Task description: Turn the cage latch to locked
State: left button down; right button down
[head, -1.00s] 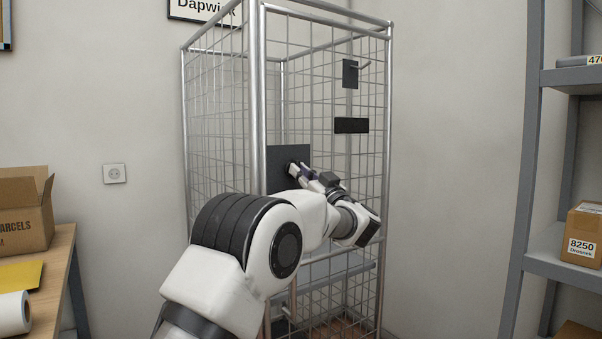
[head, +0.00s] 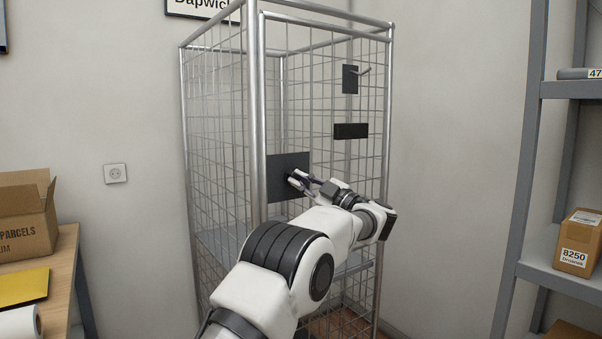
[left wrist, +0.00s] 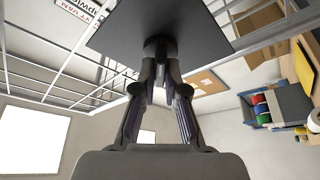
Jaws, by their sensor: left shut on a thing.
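The wire cage (head: 257,110) stands in the corner with its door closed as far as I can see. A dark square latch plate (head: 288,165) sits on the door's left side. My left gripper (head: 296,178) is at this plate, shut on the latch knob. In the left wrist view the plate (left wrist: 200,30) fills the top, and the dark knob (left wrist: 160,46) stands out from it between the fingertips (left wrist: 160,65). The knob's turned position is mostly hidden by the fingers. My right gripper is not in view.
A black plate with a hook (head: 350,79) and a black bar (head: 351,131) are on the cage higher up. A grey shelf (head: 545,170) with a parcel (head: 577,242) stands at the right. A wooden table (head: 66,262) with an open carton (head: 25,215) is at the left.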

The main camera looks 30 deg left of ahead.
pick_arm(q)
jog(key=n+g+p, duration=0.1)
jog(key=n, duration=0.2)
jog(key=n+h+p, duration=0.1)
jog(key=n+p, duration=0.1)
jog(key=n, duration=0.1)
jog(key=shift+r+g+h, duration=0.2)
jog(key=shift+g+h, duration=0.1)
jog(key=shift+g, duration=0.1)
jog(key=shift+f+n+h+p, duration=0.1)
jog(key=shift+n+h+p, duration=0.7)
jog(key=shift+n, duration=1.1)
jog(key=c, duration=1.2)
grip_release()
jog(key=shift+w, duration=0.1)
jog(key=d, duration=0.7)
jog(key=shift+d, duration=0.25)
